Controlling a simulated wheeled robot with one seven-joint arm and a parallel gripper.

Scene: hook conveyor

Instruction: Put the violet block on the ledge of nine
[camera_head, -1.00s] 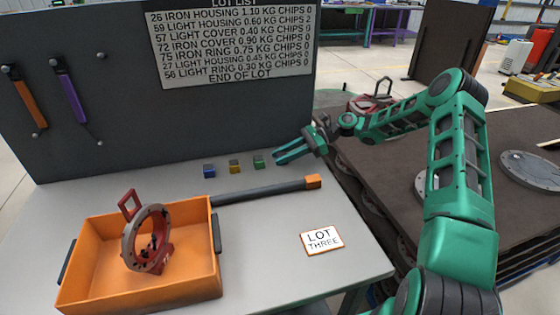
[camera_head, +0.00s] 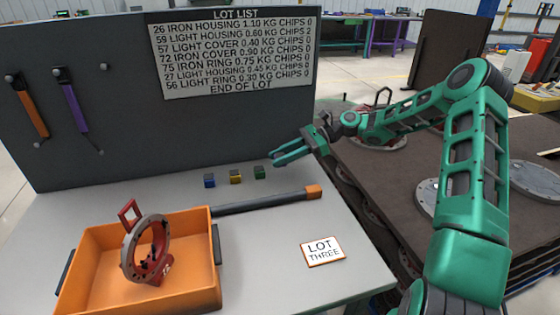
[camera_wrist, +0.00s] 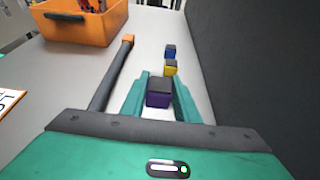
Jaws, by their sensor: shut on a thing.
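The violet block (camera_wrist: 158,94) has a dark top and sits between the two green fingers of my gripper (camera_wrist: 160,98) in the wrist view. My gripper is shut on it. In the head view my gripper (camera_head: 286,156) hangs above the table, close to the dark board and just right of the small blocks; the violet block cannot be made out there. No ledge marked nine is recognisable in either view.
Blue (camera_head: 209,181), yellow (camera_head: 235,177) and green (camera_head: 260,173) blocks stand in a row below my gripper. A dark bar with an orange end (camera_head: 313,192), an orange tray (camera_head: 190,290) holding a red-and-grey part, and a lot card (camera_head: 322,251) share the table (camera_head: 270,260).

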